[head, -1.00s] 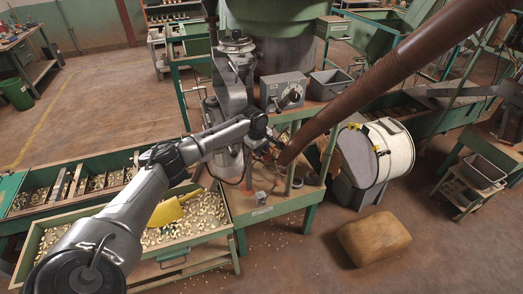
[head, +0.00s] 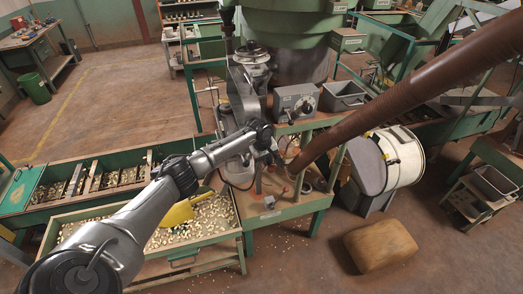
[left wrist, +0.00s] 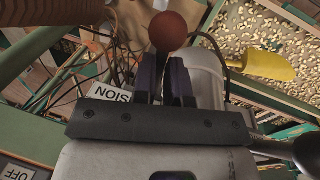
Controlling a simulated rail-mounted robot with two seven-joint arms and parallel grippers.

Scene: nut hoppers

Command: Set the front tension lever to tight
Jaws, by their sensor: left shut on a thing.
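In the head view my left gripper (head: 273,158) is low at the green-framed machine, below and left of the grey control box; its fingertips are small there. In the left wrist view my left gripper's dark fingers (left wrist: 166,80) are shut on the tension lever. The lever's dark red ball knob (left wrist: 169,32) sticks out beyond the fingers. Its shaft is mostly hidden between them. A white label (left wrist: 111,92), partly covered, reads upside down as the end of "TENSION". Which setting the lever stands at cannot be told. My right gripper is not in view.
A grey control box (head: 296,102) and a grey bin (head: 344,96) stand on the machine. A thick brown hose (head: 400,95) slants across the right. A nut tray with a yellow scoop (head: 178,214) stands left. Loose wires (left wrist: 92,58) hang near the gripper. A sack (head: 380,246) lies on the floor.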

